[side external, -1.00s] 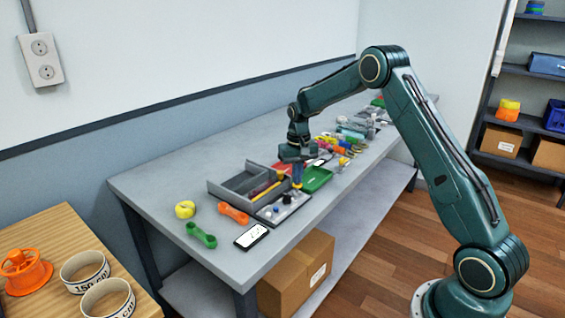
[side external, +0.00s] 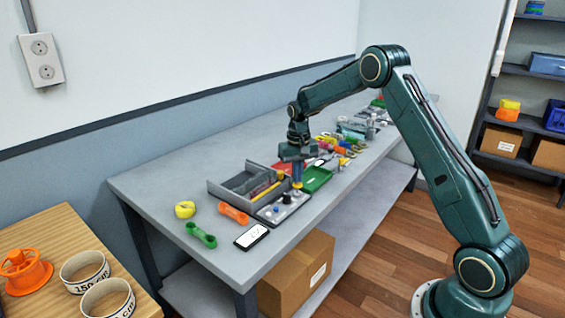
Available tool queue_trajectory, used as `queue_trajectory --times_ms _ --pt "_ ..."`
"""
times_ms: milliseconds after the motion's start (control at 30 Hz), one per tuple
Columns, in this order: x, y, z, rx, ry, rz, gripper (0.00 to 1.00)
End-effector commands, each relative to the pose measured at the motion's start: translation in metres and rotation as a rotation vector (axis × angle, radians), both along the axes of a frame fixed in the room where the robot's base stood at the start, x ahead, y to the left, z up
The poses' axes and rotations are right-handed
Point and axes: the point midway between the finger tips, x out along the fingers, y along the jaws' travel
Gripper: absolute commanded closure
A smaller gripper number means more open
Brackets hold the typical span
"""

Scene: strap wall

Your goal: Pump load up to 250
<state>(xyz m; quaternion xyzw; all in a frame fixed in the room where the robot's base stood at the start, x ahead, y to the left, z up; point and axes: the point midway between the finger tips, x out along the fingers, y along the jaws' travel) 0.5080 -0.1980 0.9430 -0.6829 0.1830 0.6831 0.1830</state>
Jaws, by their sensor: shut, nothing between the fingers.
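A small grey panel (side external: 281,208) with knobs or buttons lies on the bench in front of a grey divided tray. My gripper (side external: 297,187) points down at the back end of this panel, with its fingers shut and empty. I cannot tell whether the fingertips touch the panel or hover just above it. A flat dark-framed device with a white face (side external: 251,237) lies near the front edge of the bench. Its markings are too small to read, and no load value can be read anywhere.
The grey divided tray (side external: 228,191) holds a yellow item. A green tray (side external: 317,179) lies right of my gripper. An orange link (side external: 233,213), a green link (side external: 201,235) and a yellow ring (side external: 185,209) lie at the left. Clutter fills the bench's far end.

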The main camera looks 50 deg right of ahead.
Motion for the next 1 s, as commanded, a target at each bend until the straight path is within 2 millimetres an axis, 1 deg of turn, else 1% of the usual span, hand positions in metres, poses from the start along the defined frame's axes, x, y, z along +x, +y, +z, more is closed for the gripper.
queue_trajectory --times_ms 800,1000 --pt "0.000 0.000 0.051 -0.001 -0.002 0.000 1.00" --pt "0.000 0.000 0.057 0.000 0.000 0.000 1.00"
